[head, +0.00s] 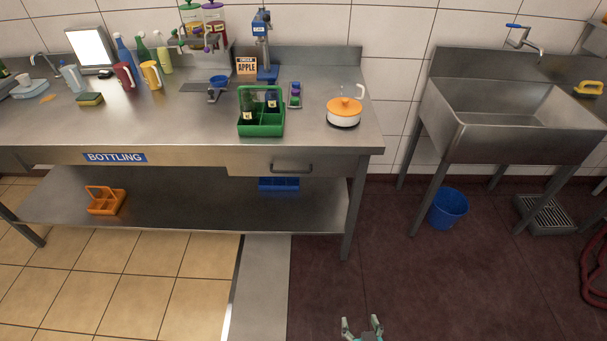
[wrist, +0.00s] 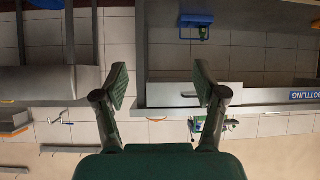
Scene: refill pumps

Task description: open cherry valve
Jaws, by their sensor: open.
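Two drink dispensers stand at the back of the steel bench in the head view, cut off by the top edge. One has a green lid (head: 190,10); the other has a purple lid and dark red contents (head: 216,22). Any cherry label or valve is too small to make out. My gripper (head: 362,327) is open and empty at the bottom of the head view, over the dark floor, well in front of the bench and far from the dispensers. In the wrist view its two fingers (wrist: 161,84) are spread apart with nothing between them.
The steel bench (head: 200,130) holds a green bottle crate (head: 261,112), an orange-lidded pot (head: 344,112), a blue press (head: 264,45), jugs and spray bottles. A sink (head: 520,120) and blue bucket (head: 448,208) stand right. The floor before the bench is clear.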

